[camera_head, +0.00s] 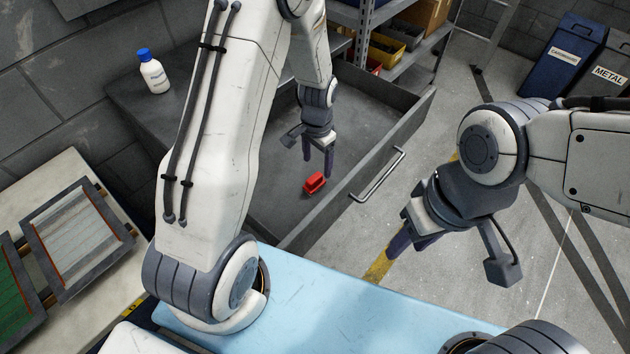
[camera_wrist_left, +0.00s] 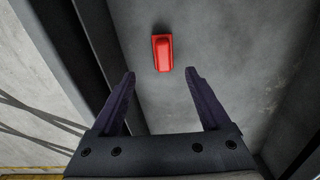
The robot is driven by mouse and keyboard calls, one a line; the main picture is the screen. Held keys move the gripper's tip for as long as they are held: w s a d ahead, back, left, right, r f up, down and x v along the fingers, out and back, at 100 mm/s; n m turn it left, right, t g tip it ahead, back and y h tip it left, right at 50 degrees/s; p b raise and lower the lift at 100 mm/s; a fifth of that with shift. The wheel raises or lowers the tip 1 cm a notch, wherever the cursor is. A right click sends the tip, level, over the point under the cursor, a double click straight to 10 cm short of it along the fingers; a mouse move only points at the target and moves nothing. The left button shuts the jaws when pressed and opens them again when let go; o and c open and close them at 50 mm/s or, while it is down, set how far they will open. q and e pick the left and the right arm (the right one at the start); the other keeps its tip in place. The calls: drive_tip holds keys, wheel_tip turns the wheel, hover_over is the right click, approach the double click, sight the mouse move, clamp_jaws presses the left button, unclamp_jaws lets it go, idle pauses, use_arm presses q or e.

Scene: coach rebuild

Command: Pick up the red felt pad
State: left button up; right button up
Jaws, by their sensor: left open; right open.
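The red felt pad (camera_head: 315,183) lies on the floor of an open grey drawer (camera_head: 408,112), near its front side. In the left wrist view the pad (camera_wrist_left: 162,53) is a small red block with a raised middle, ahead of the fingertips and roughly between their lines. My left gripper (camera_head: 318,168) is open and empty, pointing down into the drawer above and close to the pad. Its two dark fingers also show in the left wrist view (camera_wrist_left: 160,78), apart from the pad. My right gripper (camera_head: 402,245) is open and empty, outside the drawer to the right.
The drawer walls surround the pad, with a metal handle (camera_head: 378,175) on the front. A white bottle with a blue cap (camera_head: 153,72) stands on the grey top at left. Shelves with bins (camera_head: 388,48) stand behind. The drawer floor around the pad is clear.

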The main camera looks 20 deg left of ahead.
sight(314, 178)
use_arm(q)
wheel_tip(314, 178, down, 3)
drive_tip(key=shift+f, duration=0.2)
drive_tip(key=shift+s+a+f+p, duration=0.1)
drive_tip(key=shift+a+f+p, duration=0.1)
drive_tip(key=shift+f, duration=0.7)
drive_tip(key=shift+w+a+f+p, duration=0.1)
drive_tip(key=shift+f+p, duration=0.1)
drive_tip(key=shift+f, duration=0.7)
drive_tip(key=shift+s+a+f+p, duration=0.1)
drive_tip(key=shift+f+p, duration=0.1)
drive_tip(key=shift+f, duration=0.7)
drive_tip(key=shift+c, duration=0.3)
clamp_jaws()
drive_tip(key=shift+r, duration=0.1)
wheel_tip(314, 178, up, 10)
drive_tip(key=shift+f+b, duration=0.1)
drive_tip(key=shift+b, duration=0.3)
